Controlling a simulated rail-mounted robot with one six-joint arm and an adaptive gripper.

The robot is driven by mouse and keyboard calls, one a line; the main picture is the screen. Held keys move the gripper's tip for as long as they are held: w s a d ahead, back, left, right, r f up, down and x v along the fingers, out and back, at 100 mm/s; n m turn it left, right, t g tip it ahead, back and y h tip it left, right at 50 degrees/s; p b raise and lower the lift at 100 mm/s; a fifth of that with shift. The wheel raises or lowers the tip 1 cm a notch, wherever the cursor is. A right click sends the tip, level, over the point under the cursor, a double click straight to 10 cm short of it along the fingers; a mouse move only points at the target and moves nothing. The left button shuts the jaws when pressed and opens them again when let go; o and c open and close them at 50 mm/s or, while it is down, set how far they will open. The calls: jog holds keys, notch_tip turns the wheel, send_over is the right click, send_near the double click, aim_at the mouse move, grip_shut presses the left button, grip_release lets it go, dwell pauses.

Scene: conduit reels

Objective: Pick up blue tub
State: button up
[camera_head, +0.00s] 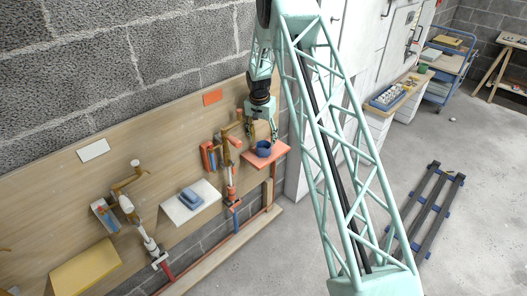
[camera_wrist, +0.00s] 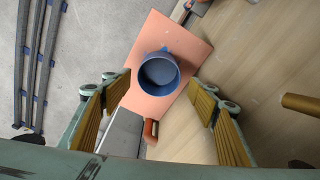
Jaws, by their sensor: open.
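The blue tub (camera_head: 263,149) stands on a small salmon-coloured shelf (camera_head: 279,154) fixed to the wooden wall panel. In the wrist view the tub (camera_wrist: 159,73) is round and open-topped, looks empty, and stands upright on the shelf (camera_wrist: 190,48). My gripper (camera_head: 262,137) is just above the tub in the head view. In the wrist view my gripper (camera_wrist: 160,105) is open, with its ribbed tan finger pads to the left and right of the tub and apart from it. Nothing is held between the fingers.
A white shelf (camera_head: 177,214) with a blue-grey item and a yellow shelf (camera_head: 86,270) sit further left on the panel. Tool-like fittings (camera_head: 231,160) stand beside the salmon shelf. A dark rail frame (camera_head: 429,212) lies on the floor. A blue cart (camera_head: 446,62) stands far right.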

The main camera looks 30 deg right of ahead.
aim_at(263, 145)
jog(key=shift+f, duration=0.1)
jog(key=shift+d+f+b, duration=0.15)
jog(key=shift+f+b, duration=0.05)
jog(key=shift+f, duration=1.05)
jog(key=shift+d+f+b, duration=0.1)
jog(key=shift+f+b, duration=0.05)
jog(key=shift+f, duration=1.05)
jog(key=shift+c, duration=0.7)
jog(key=c, duration=0.4)
jog(key=shift+o, duration=0.2)
jog(key=shift+r, duration=0.2)
jog(key=shift+w+r, duration=0.1)
jog(key=shift+r, duration=1.45)
jog(key=s+a+r+p, duration=0.1)
jog(key=s+a, duration=0.3)
jog(key=s, duration=1.1)
jog(key=shift+s+a+r, duration=0.2)
jog(key=shift+s+r, duration=0.05)
